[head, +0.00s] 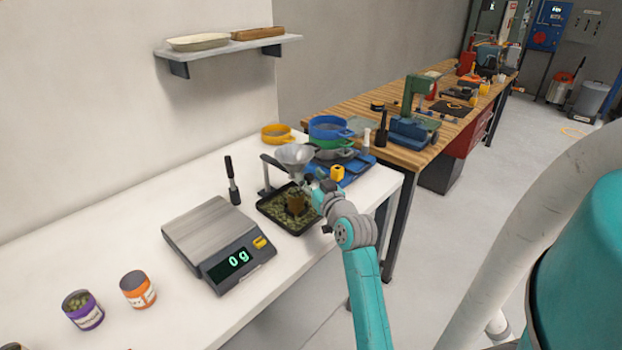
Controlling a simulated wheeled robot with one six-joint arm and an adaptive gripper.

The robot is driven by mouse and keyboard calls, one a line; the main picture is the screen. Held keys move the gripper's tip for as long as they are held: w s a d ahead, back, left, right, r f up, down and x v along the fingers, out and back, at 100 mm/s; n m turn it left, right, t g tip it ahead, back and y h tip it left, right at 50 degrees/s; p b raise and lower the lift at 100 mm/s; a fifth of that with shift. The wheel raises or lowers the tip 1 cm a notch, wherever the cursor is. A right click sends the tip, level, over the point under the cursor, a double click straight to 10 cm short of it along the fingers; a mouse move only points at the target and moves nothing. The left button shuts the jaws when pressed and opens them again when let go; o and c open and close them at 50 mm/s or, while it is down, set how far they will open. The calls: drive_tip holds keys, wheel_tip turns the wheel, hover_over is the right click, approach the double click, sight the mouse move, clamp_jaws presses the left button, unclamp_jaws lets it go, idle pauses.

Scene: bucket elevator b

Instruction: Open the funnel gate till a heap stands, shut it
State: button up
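A grey metal funnel (296,155) is held on a dark stand (265,176) on the white bench. Below it is a black tray (265,214) with greenish-brown loose material (279,211) spread over its floor. A brownish shape (297,203) shows in the tray under the funnel; I cannot tell whether it is a heap or a falling stream. My gripper (309,188) is just below and right of the funnel, by its outlet. The gate is hidden or too small to make out, and so are the fingers' opening and any contact.
A scale (215,240) reading 0 g stands left of the tray. A black-handled tool (232,182) stands behind it. Purple (83,309) and orange (138,289) jars are at front left. Blue and green sieves (331,128) and a yellow object (337,173) crowd the right.

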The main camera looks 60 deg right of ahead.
drive_tip(key=v, duration=1.2)
idle(0.5)
drive_tip(key=s+a+f+n+y, duration=0.1)
drive_tip(key=a+f+y, duration=0.1)
drive_tip(key=a+f, duration=0.65)
drive_tip(key=s+a+f+y, duration=0.1)
drive_tip(key=a+f, duration=0.4)
drive_tip(key=a, duration=0.7)
drive_tip(key=s+a+f+n+y, duration=0.2)
drive_tip(key=s+a+n+y, duration=0.4)
drive_tip(key=s+a, duration=1.1)
drive_tip(key=shift+s+y, duration=0.8)
drive_tip(key=shift+s, duration=0.4)
